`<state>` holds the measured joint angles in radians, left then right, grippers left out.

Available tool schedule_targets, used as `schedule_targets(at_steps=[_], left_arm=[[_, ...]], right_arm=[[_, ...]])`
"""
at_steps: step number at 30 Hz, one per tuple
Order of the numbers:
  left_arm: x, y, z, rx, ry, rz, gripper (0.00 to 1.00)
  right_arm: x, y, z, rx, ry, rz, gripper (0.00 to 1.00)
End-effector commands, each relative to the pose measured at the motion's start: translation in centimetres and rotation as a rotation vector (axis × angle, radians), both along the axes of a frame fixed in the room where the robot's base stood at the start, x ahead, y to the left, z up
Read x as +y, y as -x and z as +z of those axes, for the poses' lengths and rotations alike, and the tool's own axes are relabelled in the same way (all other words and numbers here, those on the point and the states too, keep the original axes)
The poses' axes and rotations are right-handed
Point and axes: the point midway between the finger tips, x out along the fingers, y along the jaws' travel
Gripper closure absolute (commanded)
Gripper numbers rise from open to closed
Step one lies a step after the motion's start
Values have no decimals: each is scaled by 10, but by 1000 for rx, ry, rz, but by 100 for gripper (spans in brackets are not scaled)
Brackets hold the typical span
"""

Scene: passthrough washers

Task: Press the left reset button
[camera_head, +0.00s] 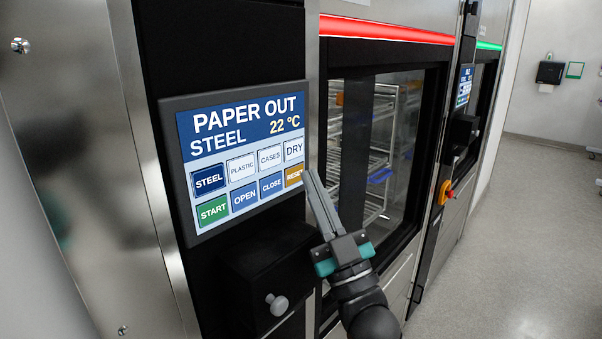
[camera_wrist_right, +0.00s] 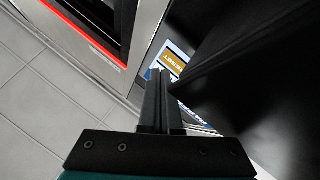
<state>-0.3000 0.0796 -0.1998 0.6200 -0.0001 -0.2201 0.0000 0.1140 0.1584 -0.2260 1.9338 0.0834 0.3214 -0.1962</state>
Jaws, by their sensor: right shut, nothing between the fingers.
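The left washer's touch panel (camera_head: 243,155) shows "PAPER OUT", "STEEL" and "22 °C" above two rows of buttons. The orange RESET button (camera_head: 293,176) is at the lower right of the screen, partly covered by my gripper in the head view. In the right wrist view the orange RESET button (camera_wrist_right: 176,64) shows just beyond the fingertips. My right gripper (camera_head: 308,176) is shut and empty, its fingertips at the RESET button's right edge in the head view. I cannot tell if they touch the screen. My left gripper is not in view.
The left washer's glass door (camera_head: 375,140) is right of the panel, under a red light bar (camera_head: 385,30). A black box with a knob (camera_head: 277,304) juts out below the panel. Open floor (camera_head: 520,230) lies at the right.

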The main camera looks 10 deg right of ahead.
Motion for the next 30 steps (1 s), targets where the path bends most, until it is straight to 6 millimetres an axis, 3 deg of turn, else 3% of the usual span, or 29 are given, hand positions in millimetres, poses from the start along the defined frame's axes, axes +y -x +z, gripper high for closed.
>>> schedule_targets(at_steps=[9, 24, 30], left_arm=[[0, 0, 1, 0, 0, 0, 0], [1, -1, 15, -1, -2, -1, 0], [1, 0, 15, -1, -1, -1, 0]], right_arm=[[4, 0, -1, 7, 4, 6, 100], [-26, 36, -1, 6, 3, 4, 100], [-29, 40, -2, 4, 2, 5, 100]])
